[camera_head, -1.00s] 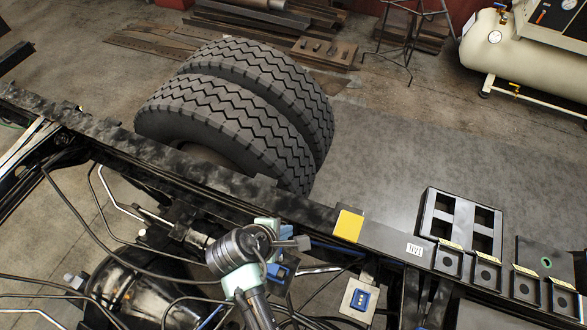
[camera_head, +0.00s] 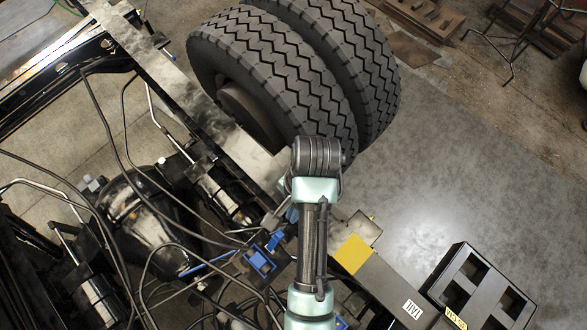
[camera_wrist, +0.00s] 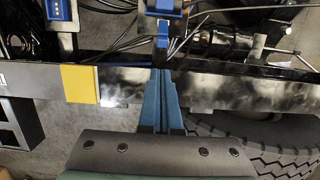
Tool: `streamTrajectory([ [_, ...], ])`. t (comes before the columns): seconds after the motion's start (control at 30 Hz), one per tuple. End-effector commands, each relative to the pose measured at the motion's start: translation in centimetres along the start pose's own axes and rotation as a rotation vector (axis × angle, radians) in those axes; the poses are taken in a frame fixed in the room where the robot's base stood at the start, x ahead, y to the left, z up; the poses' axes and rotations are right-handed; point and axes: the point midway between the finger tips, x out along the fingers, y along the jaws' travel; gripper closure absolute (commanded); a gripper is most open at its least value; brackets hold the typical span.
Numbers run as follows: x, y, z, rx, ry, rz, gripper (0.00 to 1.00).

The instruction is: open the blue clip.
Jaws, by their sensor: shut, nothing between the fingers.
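A blue clip (camera_head: 260,258) with a pale centre sits among the hoses left of my forearm, with a blue lever-like part beside it. In the wrist view a blue-edged clip (camera_wrist: 164,7) is at the top centre, with a blue part hanging below it. Another blue clip (camera_wrist: 58,9) is at the upper left there. I cannot tell whether either clip is open. My gripper (camera_wrist: 161,72) has blue fingers, shut and empty, over the dark rail just below the central clip, apart from it in the picture. In the head view my wrist mostly hides the fingers.
The dark chassis rail (camera_head: 205,120) runs diagonally, with a yellow patch (camera_head: 355,254). Loose hoses and cables cross the space around the clip. A black slotted frame (camera_head: 480,290) is at the lower right. Grey floor is open at right.

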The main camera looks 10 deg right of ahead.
Motion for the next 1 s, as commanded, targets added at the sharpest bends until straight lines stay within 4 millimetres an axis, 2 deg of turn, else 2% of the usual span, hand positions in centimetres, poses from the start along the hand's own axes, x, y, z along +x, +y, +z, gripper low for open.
streamTrajectory([
  [0.4,7.1,0.2,0.1,-0.003,-0.001,0.005,1.00],
  [0.5,8.3,0.1,0.0,-0.003,0.000,0.004,1.00],
  [0.7,9.3,0.1,0.0,-0.003,0.003,0.002,1.00],
  [1.0,9.4,0.1,-0.1,-0.004,0.004,0.002,1.00],
])
